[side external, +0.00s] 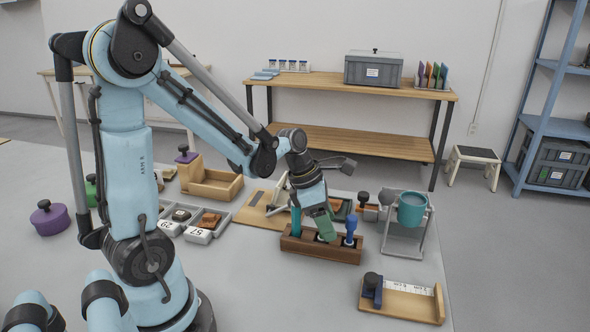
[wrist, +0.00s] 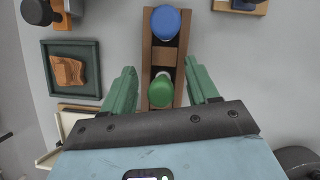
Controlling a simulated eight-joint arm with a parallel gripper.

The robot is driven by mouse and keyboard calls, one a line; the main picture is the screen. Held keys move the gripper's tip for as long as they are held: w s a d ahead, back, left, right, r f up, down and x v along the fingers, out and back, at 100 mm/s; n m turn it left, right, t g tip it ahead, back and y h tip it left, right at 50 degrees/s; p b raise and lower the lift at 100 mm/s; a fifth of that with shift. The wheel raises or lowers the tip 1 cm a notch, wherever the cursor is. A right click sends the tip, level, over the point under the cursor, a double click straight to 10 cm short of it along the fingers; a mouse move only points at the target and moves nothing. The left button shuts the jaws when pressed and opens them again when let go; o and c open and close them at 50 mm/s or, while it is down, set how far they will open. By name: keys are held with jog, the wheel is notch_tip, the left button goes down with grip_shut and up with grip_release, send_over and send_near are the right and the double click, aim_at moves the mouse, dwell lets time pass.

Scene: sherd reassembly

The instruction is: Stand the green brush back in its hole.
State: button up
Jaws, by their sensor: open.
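The green brush (wrist: 160,95) stands in the brown wooden holder (wrist: 147,52), seen from above, with a pale collar showing beside its round top. It looks upright or nearly so; its lower end is hidden. My gripper (wrist: 162,76) is open, with one green finger on each side of the brush and a visible gap on both sides. In the side view my gripper (side external: 326,236) points down over the middle of the holder (side external: 318,249) and hides most of the green brush. A blue brush (side external: 350,229) stands at the holder's right end, a teal one (side external: 296,221) at its left.
A teal cup (side external: 412,208) on a grey stand is right of the holder. A wooden block with a white scale (side external: 405,299) lies in front. A green-framed tray with a brown sherd (wrist: 69,71) lies left in the wrist view. Bare table lies before the holder.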

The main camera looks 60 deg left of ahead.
jog(key=shift+r, duration=0.1)
jog(key=v, duration=1.2)
jog(key=shift+d, duration=0.1)
jog(key=s+d+f+m+t+y, duration=0.1)
jog(key=d+m, duration=0.3)
jog(key=m, duration=1.1)
jog(key=s+d+f+m+t+y, duration=0.1)
jog(key=d+m, duration=0.3)
jog(key=m, duration=1)
jog(key=shift+s+f+m+t+y, duration=0.3)
jog(key=shift+f+m+t, duration=0.1)
jog(key=shift+t, duration=0.3)
